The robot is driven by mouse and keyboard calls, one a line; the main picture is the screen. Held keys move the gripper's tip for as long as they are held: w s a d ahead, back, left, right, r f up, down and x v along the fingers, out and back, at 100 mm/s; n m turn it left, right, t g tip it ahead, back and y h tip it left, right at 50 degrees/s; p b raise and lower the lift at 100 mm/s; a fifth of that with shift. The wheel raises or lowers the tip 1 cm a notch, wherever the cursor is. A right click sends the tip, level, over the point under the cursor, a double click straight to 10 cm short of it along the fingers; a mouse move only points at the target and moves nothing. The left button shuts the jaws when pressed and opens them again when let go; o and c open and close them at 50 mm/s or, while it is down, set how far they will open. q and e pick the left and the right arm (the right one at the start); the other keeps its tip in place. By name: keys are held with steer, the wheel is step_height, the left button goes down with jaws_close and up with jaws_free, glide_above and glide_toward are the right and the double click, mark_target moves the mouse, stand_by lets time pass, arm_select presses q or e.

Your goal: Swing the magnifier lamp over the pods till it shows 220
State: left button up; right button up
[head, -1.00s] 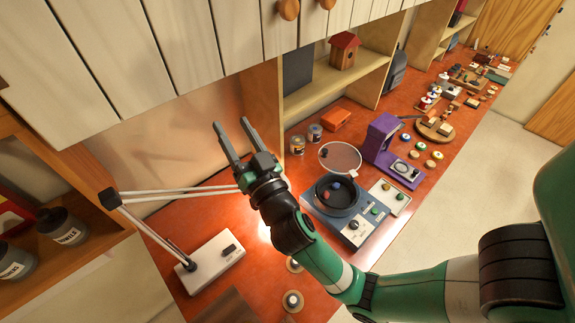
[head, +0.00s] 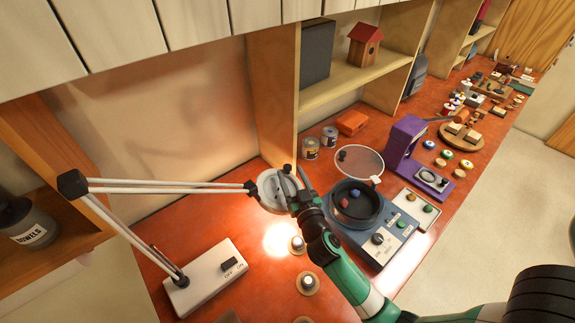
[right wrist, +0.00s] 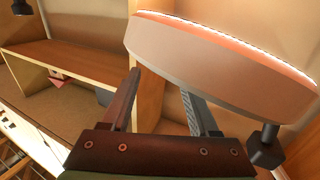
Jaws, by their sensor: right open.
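The magnifier lamp has a white base (head: 205,275) with an on/off switch, a jointed white arm (head: 165,187) and a round head (head: 272,188), lit and shining on the orange bench. My right gripper (head: 296,172) is open at the right side of the lamp head and overlaps it in the head view. In the right wrist view the lamp head (right wrist: 220,58) is large, just beyond my open right fingers (right wrist: 162,85); I cannot tell if they touch. Two small round pieces, perhaps the pods (head: 297,244) (head: 307,283), sit on the bench by the light spot. No 220 reading shows.
A blue device (head: 378,243) with a dark bowl stands right of my right arm, with a clear round lid (head: 359,161) behind it. A purple stand (head: 404,146) is farther right. Two tins (head: 310,148) stand by the shelf.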

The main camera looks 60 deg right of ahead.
mark_target(289, 170)
steer(key=x, duration=0.4)
steer(key=shift+d, duration=0.1)
jaws_close()
stand_by(1.3)
